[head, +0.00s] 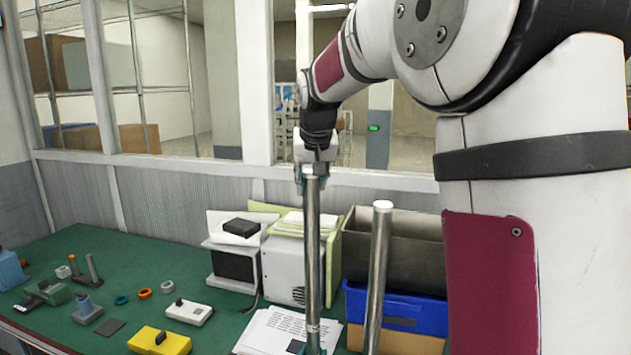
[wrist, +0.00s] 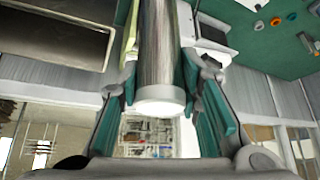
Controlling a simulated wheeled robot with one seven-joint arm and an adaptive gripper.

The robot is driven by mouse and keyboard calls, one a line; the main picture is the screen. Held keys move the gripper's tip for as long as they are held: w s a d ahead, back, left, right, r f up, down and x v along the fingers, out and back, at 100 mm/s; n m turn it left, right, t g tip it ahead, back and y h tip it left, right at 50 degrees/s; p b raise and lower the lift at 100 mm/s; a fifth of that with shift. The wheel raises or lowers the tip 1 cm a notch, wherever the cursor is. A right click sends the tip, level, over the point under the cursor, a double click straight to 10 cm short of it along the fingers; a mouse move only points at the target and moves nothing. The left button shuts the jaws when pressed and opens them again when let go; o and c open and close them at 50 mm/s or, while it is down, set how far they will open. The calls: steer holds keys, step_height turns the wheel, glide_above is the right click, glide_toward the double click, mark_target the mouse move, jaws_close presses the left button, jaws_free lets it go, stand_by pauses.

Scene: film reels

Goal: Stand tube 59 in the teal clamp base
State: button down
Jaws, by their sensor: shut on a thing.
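My gripper (head: 312,170) is shut on the top end of a long upright metal tube (head: 312,240). In the wrist view the tube (wrist: 158,50) sits between the teal finger pads (wrist: 160,95), its pale end cap facing the camera. A light band shows low on this tube, but no number is readable. A second metal tube (head: 379,270) with a white cap stands slightly tilted to the right, apart from the gripper. The lower ends of both tubes are out of view. I cannot identify the teal clamp base; whatever is under the tubes is hidden.
A green-topped bench (head: 45,250) holds a yellow block (head: 160,341), a white device (head: 189,312), an orange ring (head: 145,293), a teal ring (head: 121,300) and small fixtures. Behind the tubes are a white box (head: 280,268), a dark grey bin (head: 410,250) and a blue bin (head: 400,308).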

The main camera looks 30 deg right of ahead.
mark_target(309, 209)
steer(key=shift+w+a+f, duration=0.1)
steer(key=shift+a+f, duration=0.05)
steer(key=shift+f, duration=0.35)
steer(key=shift+f+b, duration=1)
steer(key=shift+f, duration=1.25)
steer(key=shift+a, duration=0.15)
steer(key=shift+f, duration=0.65)
steer(key=c, duration=1.4)
jaws_free()
steer(key=shift+c, duration=0.2)
steer(key=shift+f, duration=0.1)
